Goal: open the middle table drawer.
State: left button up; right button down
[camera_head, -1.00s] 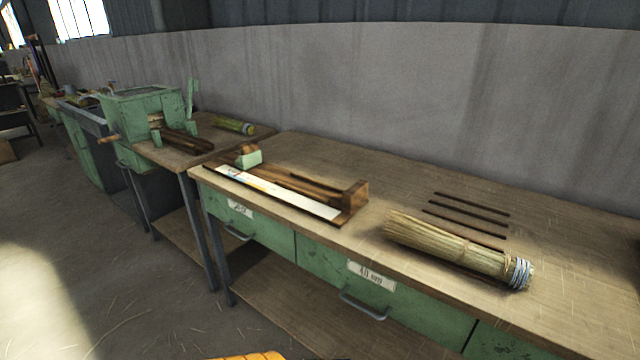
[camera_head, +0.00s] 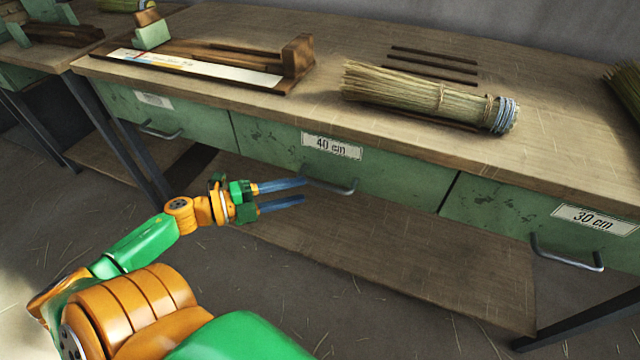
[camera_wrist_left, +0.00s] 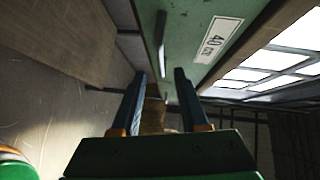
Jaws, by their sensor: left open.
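The middle drawer (camera_head: 385,174) is green, labelled 40 cm, and sits flush under the tabletop. Its grey bar handle (camera_head: 330,187) is on the lower front. My left gripper (camera_head: 304,191) is open, its two blue fingers pointing right, just left of and close to the handle. I cannot tell whether a finger touches it. In the left wrist view the drawer front (camera_wrist_left: 190,45) with its label and the handle (camera_wrist_left: 161,42) lie ahead of the open fingers (camera_wrist_left: 160,72), with nothing between them. My right gripper is not in view.
A drawer labelled 30 cm (camera_head: 545,215) is on the right, another drawer (camera_head: 180,120) on the left; both are closed. A lower shelf (camera_head: 400,260) lies below. On the tabletop are a straw bundle (camera_head: 420,95), dark sticks (camera_head: 430,62) and a wooden measuring jig (camera_head: 200,65).

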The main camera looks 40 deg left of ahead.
aim_at(323, 184)
pick_arm(q)
jog(key=b+x, duration=0.1)
jog(key=x, duration=0.5)
jog(key=shift+w+d+f, duration=0.1)
jog(key=shift+w+d, duration=0.25)
jog(key=shift+w, duration=0.05)
grip_shut()
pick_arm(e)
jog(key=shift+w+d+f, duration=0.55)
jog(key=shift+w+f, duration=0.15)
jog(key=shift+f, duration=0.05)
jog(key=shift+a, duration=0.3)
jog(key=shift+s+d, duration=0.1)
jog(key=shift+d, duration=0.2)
